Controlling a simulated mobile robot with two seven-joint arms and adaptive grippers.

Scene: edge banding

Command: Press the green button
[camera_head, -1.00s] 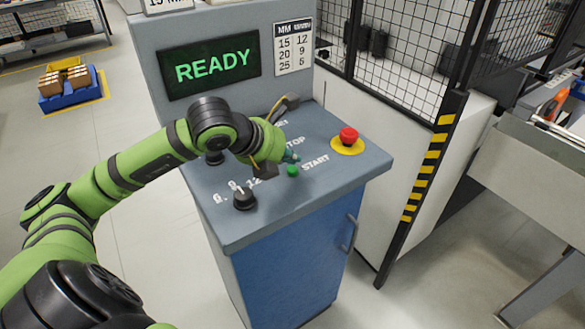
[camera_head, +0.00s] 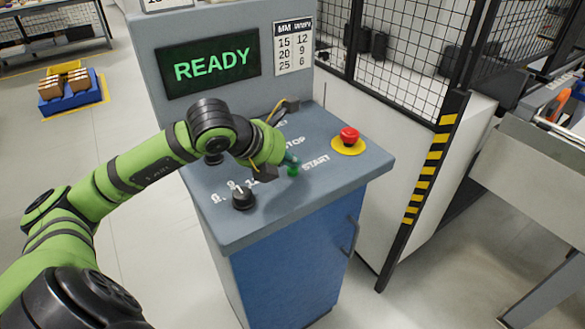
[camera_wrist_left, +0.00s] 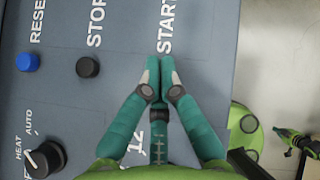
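The green button (camera_head: 292,171) is on the sloped panel beside the START label, partly covered by my left gripper. My left gripper (camera_head: 291,161) has its fingertips right at the button's top in the head view; they appear to touch it, though how far the button is pushed in cannot be told. In the left wrist view the two teal fingers (camera_wrist_left: 160,72) are shut together with nothing between them, just below the word START. The button is hidden there. The screen (camera_head: 208,66) reads READY in green. My right gripper cannot be made out.
A red emergency button (camera_head: 348,137) on a yellow base is right of START. A black knob (camera_head: 244,198) sits near the front left. A blue button (camera_wrist_left: 27,62) and a black button (camera_wrist_left: 87,67) sit by RESET and STOP. A mesh fence (camera_head: 405,55) stands right.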

